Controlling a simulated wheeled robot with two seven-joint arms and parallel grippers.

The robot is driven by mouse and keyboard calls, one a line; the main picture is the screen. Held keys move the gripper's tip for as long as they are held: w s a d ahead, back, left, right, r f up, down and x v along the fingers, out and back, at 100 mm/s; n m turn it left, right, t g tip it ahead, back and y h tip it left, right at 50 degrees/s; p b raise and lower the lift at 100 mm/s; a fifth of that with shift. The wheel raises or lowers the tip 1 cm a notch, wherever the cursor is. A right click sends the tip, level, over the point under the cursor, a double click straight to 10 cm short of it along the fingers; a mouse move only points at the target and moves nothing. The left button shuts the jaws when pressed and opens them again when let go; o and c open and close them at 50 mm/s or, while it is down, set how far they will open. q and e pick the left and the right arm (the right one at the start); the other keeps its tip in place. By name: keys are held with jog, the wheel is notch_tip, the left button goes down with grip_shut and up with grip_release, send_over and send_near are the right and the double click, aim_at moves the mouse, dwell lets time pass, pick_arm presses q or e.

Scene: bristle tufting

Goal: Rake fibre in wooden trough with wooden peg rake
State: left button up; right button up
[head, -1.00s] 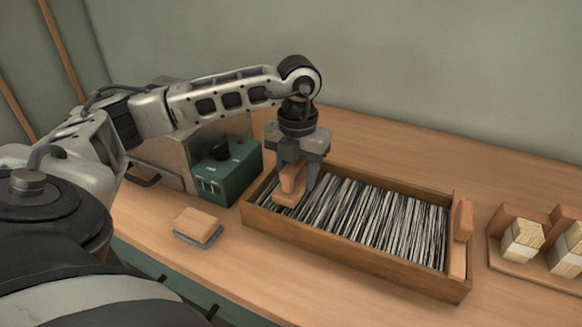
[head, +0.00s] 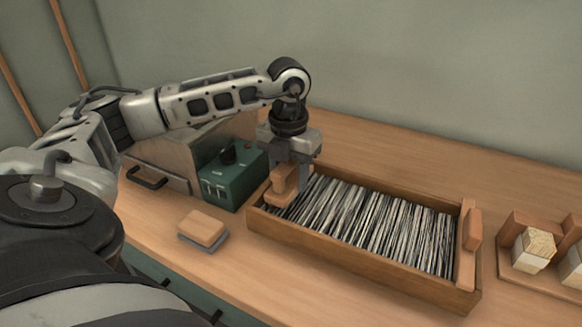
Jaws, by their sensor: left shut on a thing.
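The wooden trough (head: 362,256) stands on the bench, filled with black and white fibre (head: 375,222) lying in slanted strands. My left gripper (head: 290,180) points down over the trough's left end. It is shut on the wooden peg rake (head: 283,195), whose lower block sits at the fibre's left end. The rake's pegs are hidden, so I cannot tell how deep they reach. My right gripper is not in view.
A green box with a dark knob (head: 232,175) stands close behind the trough's left end. A wooden block on a grey base (head: 203,229) lies at front left. A wooden rack (head: 508,262) with pale bundles (head: 535,248) stands at right. Bench behind the trough is clear.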

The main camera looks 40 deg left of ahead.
pick_arm(q)
jog(key=shift+a, duration=0.3)
